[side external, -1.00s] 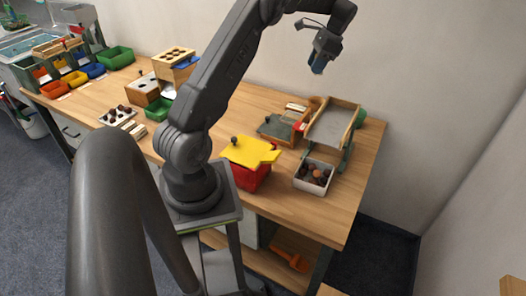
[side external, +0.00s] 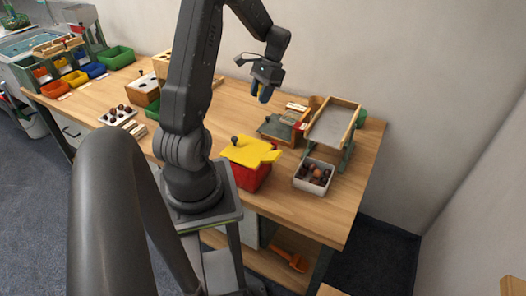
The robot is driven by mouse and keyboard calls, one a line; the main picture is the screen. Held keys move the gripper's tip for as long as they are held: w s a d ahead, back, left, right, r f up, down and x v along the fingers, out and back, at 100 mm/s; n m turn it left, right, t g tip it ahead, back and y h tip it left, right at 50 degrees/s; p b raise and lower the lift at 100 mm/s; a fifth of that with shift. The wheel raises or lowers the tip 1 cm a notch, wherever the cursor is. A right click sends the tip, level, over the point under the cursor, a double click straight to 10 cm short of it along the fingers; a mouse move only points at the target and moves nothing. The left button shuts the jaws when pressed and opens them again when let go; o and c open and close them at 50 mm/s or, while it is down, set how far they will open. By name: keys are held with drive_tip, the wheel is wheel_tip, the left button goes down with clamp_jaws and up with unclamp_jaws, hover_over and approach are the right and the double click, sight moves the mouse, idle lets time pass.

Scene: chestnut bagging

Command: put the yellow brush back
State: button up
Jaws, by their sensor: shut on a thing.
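My gripper (side external: 262,92) is in the air above the back middle of the table, left of the wooden-sided board, pointing down. Its fingertips look dark blue. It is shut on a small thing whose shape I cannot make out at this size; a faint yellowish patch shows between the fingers. I cannot clearly identify a yellow brush anywhere else in view. My arm hides part of the table's left middle.
A red box with a yellow lid (side external: 249,151) stands near the front edge. A white tub (side external: 299,185) of chestnuts, a sloped wooden-sided tray (side external: 333,126) and a grey-topped box (side external: 275,129) stand at the right. Coloured bins line the far left. The right front of the table is clear.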

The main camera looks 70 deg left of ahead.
wheel_tip(320, 180, down, 21)
drive_tip(key=shift+r, duration=0.1)
idle(0.3)
drive_tip(key=o, duration=0.9)
drive_tip(key=shift+o, duration=0.2)
